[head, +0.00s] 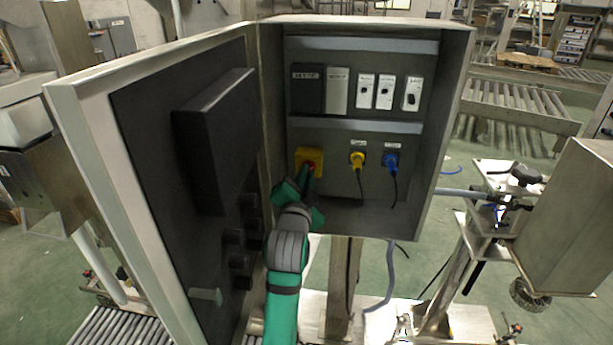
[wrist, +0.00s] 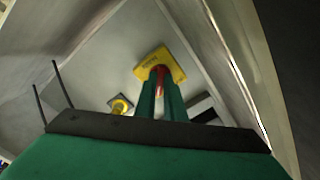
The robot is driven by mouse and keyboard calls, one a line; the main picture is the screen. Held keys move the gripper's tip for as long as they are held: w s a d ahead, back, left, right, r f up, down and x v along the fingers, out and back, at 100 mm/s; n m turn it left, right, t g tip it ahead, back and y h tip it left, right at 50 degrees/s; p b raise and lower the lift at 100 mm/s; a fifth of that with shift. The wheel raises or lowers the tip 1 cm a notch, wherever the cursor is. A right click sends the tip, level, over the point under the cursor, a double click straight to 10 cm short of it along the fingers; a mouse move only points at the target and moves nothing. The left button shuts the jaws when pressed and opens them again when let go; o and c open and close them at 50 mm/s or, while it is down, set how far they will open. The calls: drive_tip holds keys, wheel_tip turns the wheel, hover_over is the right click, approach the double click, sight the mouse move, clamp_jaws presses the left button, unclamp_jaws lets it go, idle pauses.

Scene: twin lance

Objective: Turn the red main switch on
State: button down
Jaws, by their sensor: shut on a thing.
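The red main switch (wrist: 159,76) sits on a square yellow plate (head: 309,158) at the lower left inside the open cabinet. The plate also shows in the wrist view (wrist: 148,63). My gripper (head: 306,178) reaches into the cabinet from below. In the wrist view its two green fingers (wrist: 160,92) are shut on the red switch handle, one on each side. In the head view the gripper covers part of the switch. The fingers hide part of the handle, so its exact angle is hard to tell.
Right of the switch are a yellow plug (head: 357,159) and a blue plug (head: 391,161) with hanging black cables. Several breakers (head: 384,92) line the upper rail. The open cabinet door (head: 150,130), with a black box on it, stands close left of my arm.

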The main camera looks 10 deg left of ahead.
drive_tip(key=shift+f, duration=0.15)
drive_tip(key=c, duration=1.8)
unclamp_jaws()
drive_tip(key=shift+w, duration=0.1)
drive_tip(key=shift+c, duration=0.2)
drive_tip(key=s, duration=1)
drive_tip(key=shift+s, duration=0.4)
drive_tip(key=shift+w+a, duration=0.1)
